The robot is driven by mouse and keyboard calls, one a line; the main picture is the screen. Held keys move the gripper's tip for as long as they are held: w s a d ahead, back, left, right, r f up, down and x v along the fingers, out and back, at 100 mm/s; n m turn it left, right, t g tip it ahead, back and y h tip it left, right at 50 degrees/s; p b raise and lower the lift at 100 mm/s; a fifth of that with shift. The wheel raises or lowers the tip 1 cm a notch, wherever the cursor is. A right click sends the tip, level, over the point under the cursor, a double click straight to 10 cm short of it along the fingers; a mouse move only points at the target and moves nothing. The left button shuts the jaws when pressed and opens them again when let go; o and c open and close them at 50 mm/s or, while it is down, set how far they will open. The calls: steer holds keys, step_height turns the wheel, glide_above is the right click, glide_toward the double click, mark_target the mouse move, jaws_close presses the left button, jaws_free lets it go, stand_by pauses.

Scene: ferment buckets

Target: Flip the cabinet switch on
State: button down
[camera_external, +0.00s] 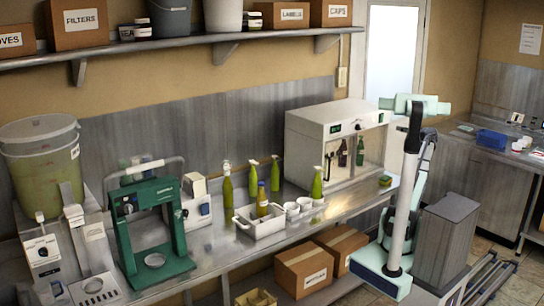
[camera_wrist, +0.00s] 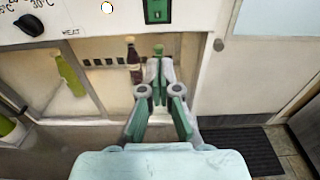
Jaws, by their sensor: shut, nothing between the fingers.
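The cabinet (camera_external: 310,140) is a white box with a glass front on the steel counter, and it fills the upper wrist view. Its green rocker switch (camera_wrist: 157,11) is on the upper front panel, cut by the top edge of the wrist view. A small lit indicator (camera_wrist: 107,7) and a black dial (camera_wrist: 28,24) are left of it. My gripper (camera_wrist: 158,75) is shut and empty, pointing at the cabinet front. Its fingertips appear below the switch in the picture; I cannot tell the gap to the panel. In the external view the fingers cannot be made out.
Behind the glass stand a dark bottle (camera_wrist: 132,70) and a green bottle (camera_wrist: 70,75). On the counter (camera_external: 225,250) left of the cabinet are a white crate (camera_external: 262,228), bottles and cups. A white door (camera_wrist: 275,60) is to the right. Cardboard boxes (camera_external: 305,268) sit below.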

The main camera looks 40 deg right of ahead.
steer(key=shift+s+f, duration=0.15)
steer(key=shift+s, duration=1.25)
